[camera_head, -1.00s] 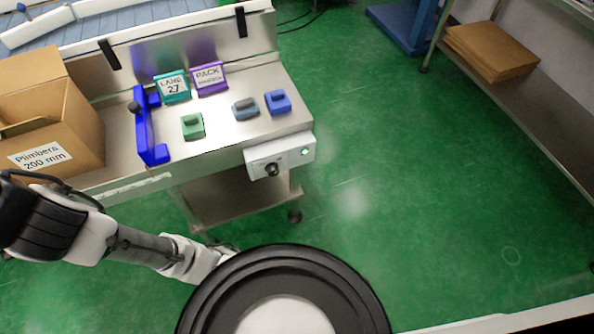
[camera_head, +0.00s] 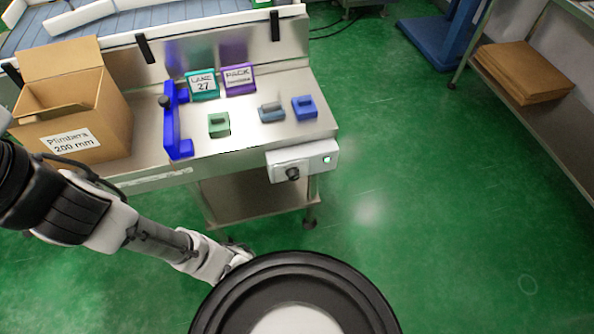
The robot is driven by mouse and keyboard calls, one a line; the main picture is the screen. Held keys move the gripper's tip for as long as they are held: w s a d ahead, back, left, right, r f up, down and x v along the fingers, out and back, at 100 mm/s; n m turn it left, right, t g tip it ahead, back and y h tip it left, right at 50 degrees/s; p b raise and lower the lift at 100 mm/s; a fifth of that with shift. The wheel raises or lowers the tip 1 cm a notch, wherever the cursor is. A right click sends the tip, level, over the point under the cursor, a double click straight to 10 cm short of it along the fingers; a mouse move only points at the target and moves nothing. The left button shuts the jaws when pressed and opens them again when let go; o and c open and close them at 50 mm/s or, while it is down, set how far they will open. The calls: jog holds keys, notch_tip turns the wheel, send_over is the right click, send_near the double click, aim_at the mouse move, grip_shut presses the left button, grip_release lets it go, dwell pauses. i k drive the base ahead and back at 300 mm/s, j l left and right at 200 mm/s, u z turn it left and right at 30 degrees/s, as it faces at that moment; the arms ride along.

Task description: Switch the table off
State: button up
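The steel table (camera_head: 240,150) stands ahead, left of centre. A white control box (camera_head: 314,163) is fixed to its front right edge. The box has a black rotary knob (camera_head: 292,174) on its front and a small green light (camera_head: 327,159), which looks lit. My arm reaches in from the left, below and in front of the table. Its far end is low, near the top of my round black base, left of and below the knob. The gripper fingers cannot be made out.
On the table are a cardboard box (camera_head: 110,125), a blue bracket (camera_head: 180,148), teal (camera_head: 203,88) and purple (camera_head: 238,82) signs, and green (camera_head: 219,124), grey-blue (camera_head: 271,112) and blue (camera_head: 305,107) blocks. Flat cardboard (camera_head: 522,70) lies on a right shelf (camera_head: 555,115). Green floor between is clear.

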aim_at(292, 173)
jog(key=j+z, duration=0.2)
jog(key=j, duration=0.15)
jog(key=k+j+z, duration=0.15)
jog(key=j, duration=0.15)
jog(key=k+j+z, duration=0.2)
jog(key=j, duration=0.15)
jog(key=j+z, duration=0.2)
jog(key=k+j, duration=0.05)
jog(key=j, duration=0.05)
